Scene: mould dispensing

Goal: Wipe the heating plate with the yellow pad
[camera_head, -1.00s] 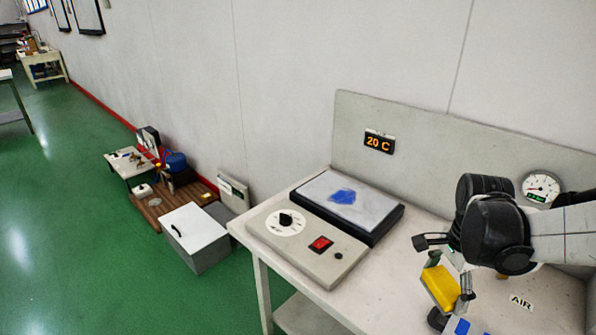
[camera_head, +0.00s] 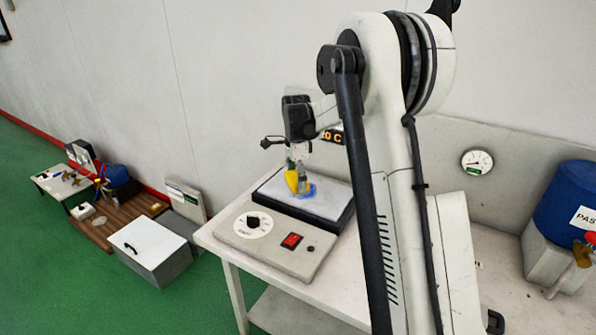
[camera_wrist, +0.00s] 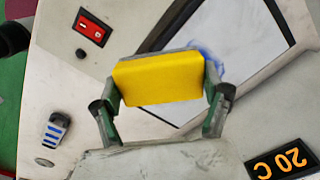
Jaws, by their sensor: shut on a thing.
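My gripper (camera_head: 298,176) is shut on the yellow pad (camera_head: 291,177). The pad also shows in the wrist view (camera_wrist: 158,78), held between both fingers. The heating plate (camera_head: 268,188) is a pale slab in a black frame on the bench. It also shows in the wrist view (camera_wrist: 240,45). A blue smear (camera_head: 309,190) lies on the plate, partly hidden by the pad and gripper. The pad is over the smear; I cannot tell whether it touches the plate.
A control box with a dial (camera_head: 253,224) and a red switch (camera_head: 291,240) sits in front of the plate. A temperature display (camera_wrist: 282,163) is on the back panel. A blue container (camera_head: 566,200) stands at the right. My arm hides the bench's middle.

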